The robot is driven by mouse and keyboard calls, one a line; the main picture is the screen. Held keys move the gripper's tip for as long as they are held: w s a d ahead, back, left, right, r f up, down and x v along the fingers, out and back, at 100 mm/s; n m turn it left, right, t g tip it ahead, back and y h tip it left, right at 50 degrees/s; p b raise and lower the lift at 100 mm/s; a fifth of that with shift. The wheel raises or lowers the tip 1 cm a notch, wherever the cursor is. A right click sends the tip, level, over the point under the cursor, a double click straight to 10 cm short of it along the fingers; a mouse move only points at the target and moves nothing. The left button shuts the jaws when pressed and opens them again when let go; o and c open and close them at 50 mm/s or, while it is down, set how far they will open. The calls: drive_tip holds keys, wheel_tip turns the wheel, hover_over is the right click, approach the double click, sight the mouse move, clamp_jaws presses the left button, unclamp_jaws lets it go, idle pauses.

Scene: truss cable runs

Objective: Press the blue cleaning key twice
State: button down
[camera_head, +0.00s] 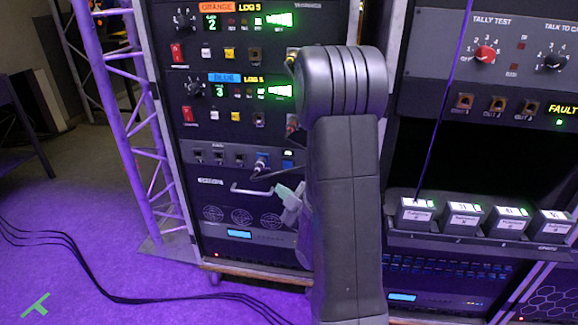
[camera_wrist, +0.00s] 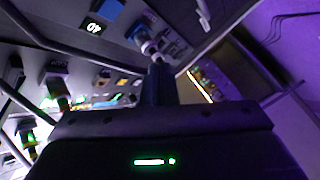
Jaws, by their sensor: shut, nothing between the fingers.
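A blue key (camera_head: 287,163) sits at the right end of the jack panel in the head view, close beside my arm, with a small white label above it. A blue key (camera_wrist: 107,9) also shows at the top of the wrist view, beside a lit white number label. My gripper (camera_head: 284,193) is partly hidden behind my arm in the head view, below the key and apart from it. In the wrist view the dark shut fingers (camera_wrist: 158,68) point up toward the panel, empty. Their tip appears near a plugged connector; contact cannot be told.
A cable plug (camera_head: 261,163) sits in a jack left of the blue key. A metal handle (camera_head: 250,190) sticks out below the panel. Orange and blue (camera_head: 232,78) channel units are above. A truss (camera_head: 135,120) stands left; black cables (camera_head: 90,270) cross the floor.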

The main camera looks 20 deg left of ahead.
sight(283, 166)
drive_tip(key=shift+w+a+p, duration=0.35)
drive_tip(key=shift+w+p, duration=0.05)
drive_tip(key=shift+w, duration=1)
drive_tip(key=shift+w+a+p, duration=0.3)
drive_tip(key=shift+w+p, duration=0.1)
drive_tip(key=shift+w, duration=1.05)
drive_tip(key=shift+w+a+p, duration=0.35)
drive_tip(key=shift+w+p, duration=0.05)
drive_tip(key=shift+w, duration=1)
drive_tip(key=shift+w+a+b, duration=0.15)
drive_tip(key=shift+w+b, duration=0.25)
drive_tip(key=shift+w+a, duration=0.1)
drive_tip(key=shift+w, duration=0.4)
drive_tip(key=shift+s+b, duration=0.1)
drive_tip(key=shift+b, duration=0.25)
drive_tip(key=shift+s+d+b, duration=0.25)
drive_tip(key=shift+s+b, duration=0.3)
drive_tip(key=shift+s, duration=0.25)
